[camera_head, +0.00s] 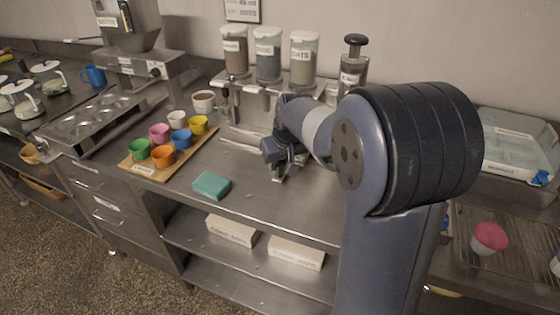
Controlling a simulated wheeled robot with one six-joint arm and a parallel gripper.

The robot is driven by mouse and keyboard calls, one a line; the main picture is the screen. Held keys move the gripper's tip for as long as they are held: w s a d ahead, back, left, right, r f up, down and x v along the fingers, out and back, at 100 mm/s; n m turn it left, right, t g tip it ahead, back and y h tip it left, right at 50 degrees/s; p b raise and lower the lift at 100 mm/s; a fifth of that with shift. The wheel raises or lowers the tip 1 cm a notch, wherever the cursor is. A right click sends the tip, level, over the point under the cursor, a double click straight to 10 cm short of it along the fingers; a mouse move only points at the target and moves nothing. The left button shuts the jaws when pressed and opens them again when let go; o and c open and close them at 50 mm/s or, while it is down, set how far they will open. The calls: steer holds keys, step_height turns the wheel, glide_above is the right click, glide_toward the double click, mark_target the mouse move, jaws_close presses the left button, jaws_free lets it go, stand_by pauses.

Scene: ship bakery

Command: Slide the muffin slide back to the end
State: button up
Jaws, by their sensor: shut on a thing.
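My gripper (283,160) is low over the steel counter, in front of the ingredient dispensers. Its fingers are shut on a small grey metal part, which I take to be the muffin slide (279,178); only a little of it shows below the fingers. Pale metal strips (240,141) run along the counter just left of the gripper. The rest of the slide and its far end are hidden behind my gripper and arm.
A wooden board (190,165) with coloured cups stands left of the gripper, with a teal sponge (211,185) at the front edge. Labelled dispensers (268,55) stand behind. A metal muffin tin (95,122) is at left; a pink-topped muffin (489,237) is at right.

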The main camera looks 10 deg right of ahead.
jaws_close()
steer(key=shift+d, duration=0.1)
steer(key=s+d+b, duration=0.1)
steer(key=s+d, duration=0.5)
steer(key=d, duration=0.2)
steer(key=s+d+b, duration=0.1)
steer(key=s+d, duration=0.5)
steer(key=d, duration=0.2)
steer(key=s+d+b, duration=0.2)
steer(key=s+d, duration=0.3)
steer(key=d, duration=0.3)
steer(key=shift+s+d, duration=0.2)
steer(key=shift+s, duration=0.2)
steer(key=o, duration=0.7)
jaws_free()
steer(key=shift+s, duration=0.1)
steer(key=shift+o, duration=0.2)
steer(key=p+v, duration=0.1)
steer(key=v, duration=1)
steer(key=shift+d+f, duration=0.1)
steer(key=shift+f, duration=0.1)
